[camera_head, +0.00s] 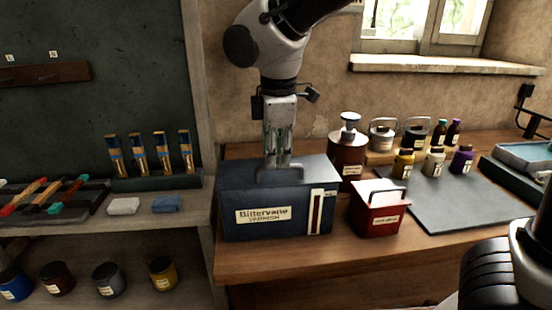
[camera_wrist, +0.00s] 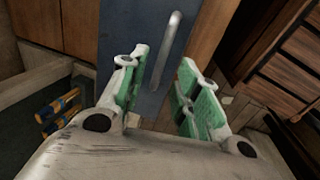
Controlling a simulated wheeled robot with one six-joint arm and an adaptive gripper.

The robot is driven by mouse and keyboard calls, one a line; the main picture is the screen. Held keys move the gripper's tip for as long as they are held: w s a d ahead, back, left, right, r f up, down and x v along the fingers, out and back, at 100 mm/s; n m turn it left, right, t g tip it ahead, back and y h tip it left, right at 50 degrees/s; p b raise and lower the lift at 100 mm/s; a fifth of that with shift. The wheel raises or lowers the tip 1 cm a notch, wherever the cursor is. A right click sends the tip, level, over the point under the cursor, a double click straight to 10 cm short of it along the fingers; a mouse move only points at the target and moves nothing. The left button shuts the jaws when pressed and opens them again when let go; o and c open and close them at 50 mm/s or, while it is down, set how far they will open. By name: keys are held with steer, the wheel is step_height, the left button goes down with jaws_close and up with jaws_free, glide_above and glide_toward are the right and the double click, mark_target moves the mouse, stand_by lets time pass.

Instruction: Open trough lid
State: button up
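The trough appears to be the dark blue box (camera_head: 228,222) labelled "Bittervane varnish", on the wooden bench. Its flat lid (camera_head: 235,172) is shut and carries a raised metal handle (camera_head: 300,170). My gripper (camera_head: 278,160) points straight down at the handle from above. In the wrist view, my gripper (camera_wrist: 163,88) is open, with its green-padded fingers apart. The grey handle (camera_wrist: 168,48) shows in the gap between the fingers and beyond them, over the blue lid (camera_wrist: 128,28). I cannot tell whether a finger touches the handle.
A small red box (camera_head: 378,222) stands close to the right of the trough. A brown canister (camera_head: 347,158) stands behind it. Several jars and bottles and a dark mat (camera_head: 455,205) are farther right. A shelf post (camera_head: 200,90) rises at the left.

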steer(key=shift+w+f, duration=0.2)
steer(key=shift+f, duration=0.9)
jaws_close()
steer(key=shift+r, duration=0.1)
